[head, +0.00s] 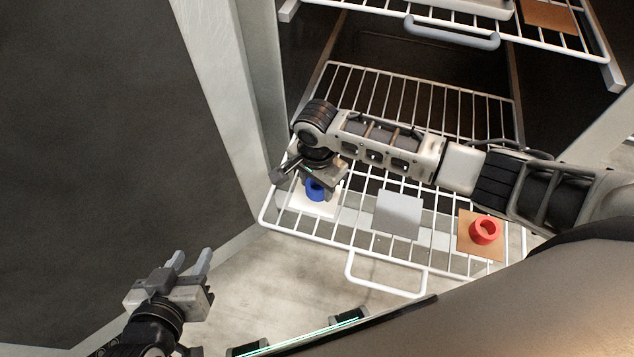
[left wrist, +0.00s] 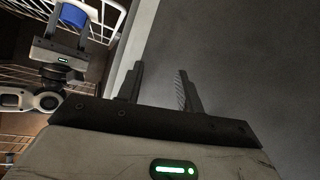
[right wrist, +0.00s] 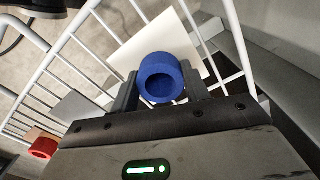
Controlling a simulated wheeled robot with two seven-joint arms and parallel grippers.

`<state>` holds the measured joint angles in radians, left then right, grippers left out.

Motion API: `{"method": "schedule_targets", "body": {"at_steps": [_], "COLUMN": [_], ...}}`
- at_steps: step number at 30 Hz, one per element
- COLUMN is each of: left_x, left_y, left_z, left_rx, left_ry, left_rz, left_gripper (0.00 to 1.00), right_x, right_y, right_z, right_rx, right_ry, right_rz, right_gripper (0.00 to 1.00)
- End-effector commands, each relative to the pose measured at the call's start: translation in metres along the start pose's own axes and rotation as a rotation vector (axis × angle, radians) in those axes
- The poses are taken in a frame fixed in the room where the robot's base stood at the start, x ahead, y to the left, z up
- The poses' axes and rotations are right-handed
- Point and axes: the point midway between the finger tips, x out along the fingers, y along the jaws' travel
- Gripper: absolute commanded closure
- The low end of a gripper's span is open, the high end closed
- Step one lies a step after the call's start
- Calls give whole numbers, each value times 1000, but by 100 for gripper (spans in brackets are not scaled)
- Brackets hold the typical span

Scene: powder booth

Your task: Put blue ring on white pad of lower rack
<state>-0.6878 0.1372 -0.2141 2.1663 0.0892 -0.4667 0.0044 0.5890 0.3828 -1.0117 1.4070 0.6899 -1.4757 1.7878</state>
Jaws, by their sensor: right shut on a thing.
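The blue ring (head: 316,190) is between the fingers of my right gripper (head: 318,186), which is shut on it. It also shows in the right wrist view (right wrist: 161,78). The white pad (head: 312,202) lies on the lower rack (head: 350,238) at its front left corner. In the head view the ring overlaps the pad; whether it touches the pad I cannot tell. The pad shows behind the ring in the right wrist view (right wrist: 167,37). My left gripper (head: 191,262) is open and empty, away from the rack at the lower left.
A grey pad (head: 398,214) lies mid-rack. A red ring (head: 485,231) sits on a brown pad (head: 466,240) at the rack's right. The rack's front handle (head: 385,288) sticks out. An upper rack (head: 560,43) with a brown pad (head: 550,15) hangs above. A booth wall post (head: 232,90) stands left.

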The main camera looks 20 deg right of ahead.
Motion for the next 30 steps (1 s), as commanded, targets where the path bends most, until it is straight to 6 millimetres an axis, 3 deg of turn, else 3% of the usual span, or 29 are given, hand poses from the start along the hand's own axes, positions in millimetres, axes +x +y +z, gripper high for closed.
{"method": "schedule_targets", "body": {"at_steps": [6,7,9,20,30], "left_x": [0,0,0,0,-6], "left_y": [0,0,0,0,-1], "left_z": [0,0,1,2,-1], "left_rx": [0,0,-1,-1,17], "left_ry": [-1,-2,-3,-6,-27], "left_rz": [-1,-1,-1,-2,-13], "left_gripper": [64,64,64,64,64], "right_x": [2,2,2,-5,-72], "right_y": [0,0,0,0,-1], "right_z": [0,0,0,0,0], "right_rx": [0,0,0,0,-1], "right_ry": [-1,-1,-1,0,-1], "right_rz": [0,0,0,-1,-3], "right_gripper": [79,46,32,32,32]}}
